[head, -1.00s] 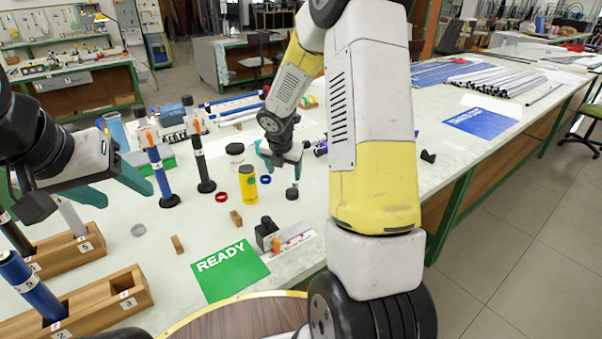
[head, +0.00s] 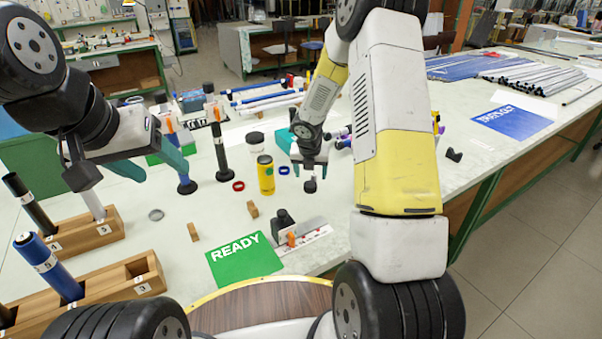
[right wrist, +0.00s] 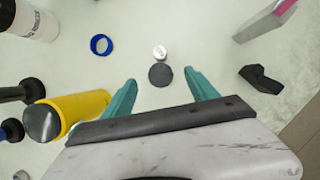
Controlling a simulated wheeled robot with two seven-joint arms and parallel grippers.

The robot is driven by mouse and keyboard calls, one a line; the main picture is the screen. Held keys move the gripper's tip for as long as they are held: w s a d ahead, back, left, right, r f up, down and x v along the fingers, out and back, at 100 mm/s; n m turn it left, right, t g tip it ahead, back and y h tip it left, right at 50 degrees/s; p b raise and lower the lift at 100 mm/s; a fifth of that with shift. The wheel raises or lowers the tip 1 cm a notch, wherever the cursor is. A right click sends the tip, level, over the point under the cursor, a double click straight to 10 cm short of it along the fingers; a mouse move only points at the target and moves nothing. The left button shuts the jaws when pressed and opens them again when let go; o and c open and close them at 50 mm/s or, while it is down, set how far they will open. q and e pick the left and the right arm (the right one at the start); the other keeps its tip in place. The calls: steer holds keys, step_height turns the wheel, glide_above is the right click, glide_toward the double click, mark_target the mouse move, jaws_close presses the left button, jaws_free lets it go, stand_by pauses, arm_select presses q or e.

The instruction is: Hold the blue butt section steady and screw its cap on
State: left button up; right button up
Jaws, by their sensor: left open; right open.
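A blue butt section stands upright on a dark round foot (head: 187,187), its shaft mostly hidden behind my left gripper's finger. My left gripper (head: 165,172) is open, with its right finger overlapping the shaft in the head view; I cannot tell if they touch. A small dark cap (head: 310,187) sits on the table below my right gripper (head: 310,173). In the right wrist view the dark round cap (right wrist: 160,75) lies between the open fingers of the right gripper (right wrist: 161,84), touching neither. A small silver round piece (right wrist: 159,52) shows just beyond it.
A black section (head: 221,152) stands right of the blue one. A yellow bottle (head: 266,176), red ring (head: 238,186) and blue ring (head: 284,170) stand between the grippers. Wooden racks (head: 105,235) with rods are at left. A green READY card (head: 243,260) lies in front.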

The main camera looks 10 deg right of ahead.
mark_target(311, 183)
steer(key=x, duration=0.5)
steer(key=shift+s+a+f, duration=0.15)
steer(key=shift+s, duration=0.05)
steer(key=c, duration=1.4)
